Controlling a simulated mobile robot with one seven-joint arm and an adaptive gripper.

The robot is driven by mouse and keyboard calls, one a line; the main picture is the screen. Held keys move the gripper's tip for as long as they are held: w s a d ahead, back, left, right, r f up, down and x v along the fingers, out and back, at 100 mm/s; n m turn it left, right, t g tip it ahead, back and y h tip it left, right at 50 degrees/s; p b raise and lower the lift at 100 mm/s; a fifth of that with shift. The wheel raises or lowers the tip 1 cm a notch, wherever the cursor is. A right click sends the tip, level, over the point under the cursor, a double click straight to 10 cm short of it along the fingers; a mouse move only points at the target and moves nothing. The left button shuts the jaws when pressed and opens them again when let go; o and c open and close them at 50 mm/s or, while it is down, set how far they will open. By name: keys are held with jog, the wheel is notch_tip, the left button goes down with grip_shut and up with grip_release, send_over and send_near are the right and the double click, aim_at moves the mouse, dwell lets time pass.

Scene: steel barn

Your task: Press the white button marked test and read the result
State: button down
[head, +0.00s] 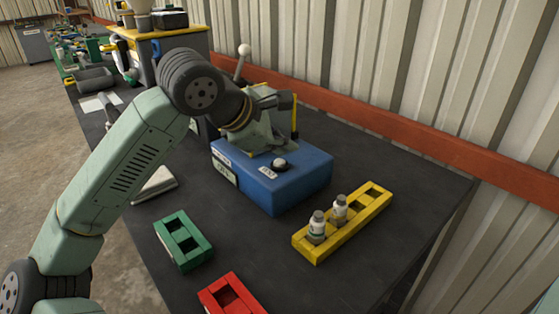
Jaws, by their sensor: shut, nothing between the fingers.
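A blue tester box (293,188) sits on the dark bench near the middle of the head view. A white round button (280,163) on a dark base stands on its top, with a small white label (268,173) just in front. A small display panel (224,174) is on the box's left side; its text is too small to read.
A green rack (183,242) and a red rack (230,295) stand in front. A lever with a pale knob (244,50) rises behind my wrist. The bench's right side is clear up to the wall.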

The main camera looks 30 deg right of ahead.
aim_at(282, 163)
jog(key=shift+f, duration=0.15)
jog(key=shift+f+b, duration=0.3)
jog(key=shift+b, duration=0.35)
jog(key=shift+f+b, duration=0.4)
jog(key=shift+b, duration=0.05)
dwell(0.6)
jog(key=shift+r, duration=0.1)
jog(key=shift+r+p, duration=0.35)
jog(key=shift+r, duration=0.4)
jog(key=shift+r+p, duration=1.5)
jog(key=shift+r, duration=1.05)
